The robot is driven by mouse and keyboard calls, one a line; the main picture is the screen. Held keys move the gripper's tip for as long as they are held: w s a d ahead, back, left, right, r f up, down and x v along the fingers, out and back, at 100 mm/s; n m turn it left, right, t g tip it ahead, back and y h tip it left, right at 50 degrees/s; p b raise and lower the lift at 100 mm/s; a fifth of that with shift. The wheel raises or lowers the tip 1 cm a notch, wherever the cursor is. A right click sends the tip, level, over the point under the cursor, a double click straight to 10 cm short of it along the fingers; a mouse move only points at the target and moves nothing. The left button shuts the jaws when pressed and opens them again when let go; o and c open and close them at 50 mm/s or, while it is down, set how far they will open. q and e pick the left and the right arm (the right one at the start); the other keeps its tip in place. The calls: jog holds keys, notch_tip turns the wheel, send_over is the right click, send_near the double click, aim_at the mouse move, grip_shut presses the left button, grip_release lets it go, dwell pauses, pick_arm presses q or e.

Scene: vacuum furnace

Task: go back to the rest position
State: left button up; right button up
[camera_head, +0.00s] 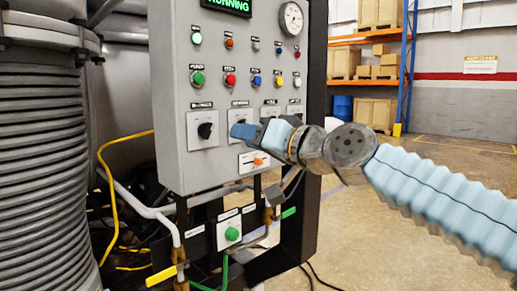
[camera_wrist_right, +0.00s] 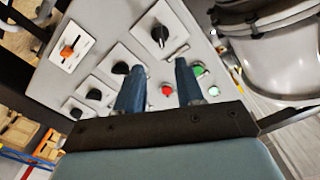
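My right gripper (camera_head: 238,131) is in front of the lower part of a grey control panel (camera_head: 172,90), pointing left toward its row of knobs. In the right wrist view its two blue fingers (camera_wrist_right: 158,75) are spread apart with nothing between them. A black rotary knob (camera_head: 206,130) on a white plate is just left of the fingertips; a black knob also shows beyond them in the wrist view (camera_wrist_right: 160,36). The gripper covers part of the knob row in the head view. Contact with the panel cannot be told. My left gripper is not in view.
The panel carries a green RUNNING display (camera_head: 226,5), a round gauge (camera_head: 291,18), several coloured buttons and an orange slider (camera_head: 259,161). A green button box (camera_head: 230,232) sits below. A ribbed grey cylinder (camera_head: 42,150) stands left. Open floor (camera_head: 460,155) lies right, before shelving.

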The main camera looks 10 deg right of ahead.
jog(key=shift+v, duration=1.25)
jog(key=w+f+m+g+h, duration=0.15)
jog(key=w+f, duration=0.35)
jog(key=f, duration=0.9)
jog(key=w+f+g+h, duration=0.25)
jog(key=w+f, duration=0.25)
jog(key=f, duration=0.8)
notch_tip(320, 180, down, 22)
jog(key=s+d+g+h, duration=0.1)
jog(key=s+g+h, duration=0.1)
jog(key=g, duration=0.1)
jog(key=s+d+f+m+g, duration=0.1)
jog(key=s+f+g, duration=0.1)
jog(key=s+f, duration=0.55)
jog(key=s+d+f+g, duration=0.1)
jog(key=s+f, duration=0.3)
jog(key=f, duration=0.7)
jog(key=s+f+g, duration=0.2)
jog(key=s+f, duration=0.2)
jog(key=s, duration=0.4)
jog(key=s+f+g, duration=0.1)
jog(key=s+f, duration=0.4)
jog(key=s, duration=0.3)
jog(key=shift+g+h, duration=0.3)
jog(key=shift+g, duration=0.1)
